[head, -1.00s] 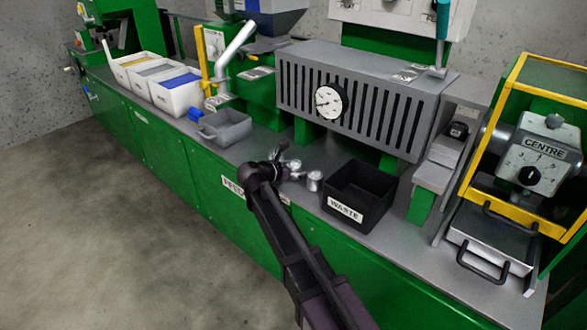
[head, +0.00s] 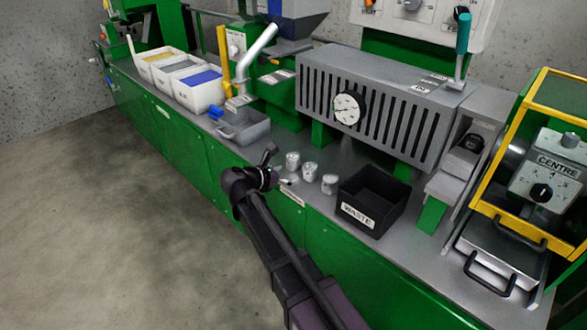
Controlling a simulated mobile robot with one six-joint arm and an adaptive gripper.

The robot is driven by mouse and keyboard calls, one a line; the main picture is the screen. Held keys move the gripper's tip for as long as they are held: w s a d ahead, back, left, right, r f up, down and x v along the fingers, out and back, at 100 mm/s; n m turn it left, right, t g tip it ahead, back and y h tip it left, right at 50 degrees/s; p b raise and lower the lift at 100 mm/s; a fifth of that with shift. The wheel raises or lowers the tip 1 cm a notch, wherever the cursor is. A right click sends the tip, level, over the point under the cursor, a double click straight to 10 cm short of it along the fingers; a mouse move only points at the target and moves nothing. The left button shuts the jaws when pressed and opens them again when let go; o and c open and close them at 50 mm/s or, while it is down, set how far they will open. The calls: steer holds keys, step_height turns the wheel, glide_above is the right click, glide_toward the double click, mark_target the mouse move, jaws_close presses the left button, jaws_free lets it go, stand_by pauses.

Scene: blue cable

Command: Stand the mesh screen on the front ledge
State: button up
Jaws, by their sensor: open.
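I cannot make out the mesh screen in the head view. A front ledge is not clearly distinct; the grey bench top (head: 402,236) has a narrow front edge above green panels. My gripper (head: 279,167) is at the end of my dark arm, over the bench's front edge, left of several small silver cups (head: 310,172). Its jaws are small and partly hidden by the wrist, but look open, with nothing seen between them.
A black WASTE bin (head: 372,200) stands right of the cups. A grey tub (head: 243,127) stands to the left. A slotted grey housing with a gauge (head: 348,107) rises behind. A yellow-framed CENTRE machine (head: 545,170) is at right. The floor in front is clear.

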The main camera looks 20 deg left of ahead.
steer(key=shift+s+a+r, duration=0.15)
steer(key=shift+s+a, duration=0.05)
steer(key=shift+s, duration=0.25)
steer(key=shift+s, duration=0.1)
stand_by(1.4)
